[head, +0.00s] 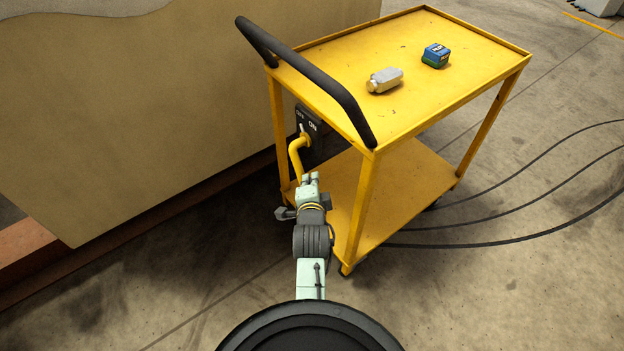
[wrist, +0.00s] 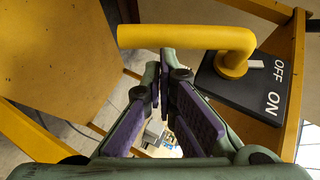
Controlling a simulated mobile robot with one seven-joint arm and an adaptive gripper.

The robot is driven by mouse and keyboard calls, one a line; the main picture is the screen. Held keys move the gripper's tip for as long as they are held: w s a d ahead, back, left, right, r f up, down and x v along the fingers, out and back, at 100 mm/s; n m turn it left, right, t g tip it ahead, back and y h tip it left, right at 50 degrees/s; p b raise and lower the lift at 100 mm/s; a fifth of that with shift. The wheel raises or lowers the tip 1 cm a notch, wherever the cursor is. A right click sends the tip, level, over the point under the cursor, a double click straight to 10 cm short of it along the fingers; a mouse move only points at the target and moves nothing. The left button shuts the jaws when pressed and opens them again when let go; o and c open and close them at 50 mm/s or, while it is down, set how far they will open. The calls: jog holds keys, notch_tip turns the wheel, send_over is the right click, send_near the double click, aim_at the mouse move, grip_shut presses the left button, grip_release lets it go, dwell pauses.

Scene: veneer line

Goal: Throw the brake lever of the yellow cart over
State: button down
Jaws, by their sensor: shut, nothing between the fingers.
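The yellow cart (head: 430,140) stands ahead of me, its black push handle (head: 305,75) at the near left end. Its brake lever (head: 296,155) is a bent yellow bar on a dark plate (head: 313,123) marked OFF and ON, below the handle. In the wrist view the lever (wrist: 185,37) runs leftward from its pivot across the top, and the plate (wrist: 245,85) is at the right. My gripper (head: 311,177) is at the cart's near end, just below the lever. In the wrist view my gripper (wrist: 160,72) is shut and empty, its fingertips close under the bar; contact is unclear.
A metal bottle-like item (head: 384,79) and a blue-green box (head: 435,55) lie on the cart's top. A large tan panel stack (head: 130,110) stands close on the left. Dark cables (head: 510,175) run over the floor at the right. Open floor lies in front.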

dwell(0.3)
jog(key=shift+w+a+f+t+b, duration=0.15)
jog(key=shift+f+t+b, duration=0.2)
jog(key=shift+b, duration=0.55)
